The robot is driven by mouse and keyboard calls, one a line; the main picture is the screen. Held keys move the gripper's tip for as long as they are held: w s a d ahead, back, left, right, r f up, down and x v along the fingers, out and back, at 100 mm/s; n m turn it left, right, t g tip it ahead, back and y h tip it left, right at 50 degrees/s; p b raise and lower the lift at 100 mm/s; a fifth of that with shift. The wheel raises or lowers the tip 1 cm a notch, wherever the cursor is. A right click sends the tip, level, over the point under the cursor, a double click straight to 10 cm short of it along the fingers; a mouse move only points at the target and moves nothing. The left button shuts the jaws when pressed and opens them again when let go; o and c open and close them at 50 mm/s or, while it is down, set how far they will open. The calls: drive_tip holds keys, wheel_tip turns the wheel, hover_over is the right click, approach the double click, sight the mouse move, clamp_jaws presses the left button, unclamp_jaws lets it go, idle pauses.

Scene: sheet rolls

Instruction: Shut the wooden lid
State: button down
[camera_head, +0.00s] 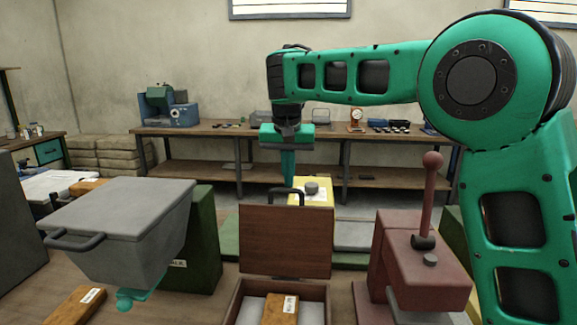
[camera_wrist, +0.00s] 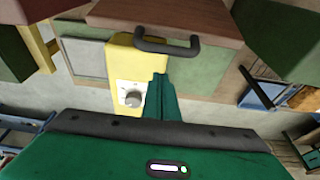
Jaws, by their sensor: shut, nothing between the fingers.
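The wooden lid (camera_head: 285,240) stands open, upright at the back of a wooden box (camera_head: 240,302) in the head view. A dark handle (camera_head: 287,192) sits at its top edge. In the wrist view the lid (camera_wrist: 200,18) lies at the top, with its handle (camera_wrist: 167,42) facing my gripper. My gripper (camera_head: 288,180) is shut and empty, pointing down just behind or beside the handle. In the wrist view the green fingers (camera_wrist: 161,84) end just below the handle; whether they touch it I cannot tell.
A grey lidded bin (camera_head: 120,225) stands at left. A red machine with a lever (camera_head: 425,262) stands at right. A yellow box with a grey knob (camera_head: 322,190) is behind the lid. A wooden block with a label (camera_head: 281,308) lies in the box. A long workbench (camera_head: 240,137) runs along the back.

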drive_tip(key=shift+s+a+r, duration=0.15)
drive_tip(key=shift+s+a, duration=0.05)
drive_tip(key=shift+s, duration=0.55)
drive_tip(key=shift+s+a+r, duration=0.15)
drive_tip(key=shift+s, duration=0.6)
drive_tip(key=shift+s, duration=0.1)
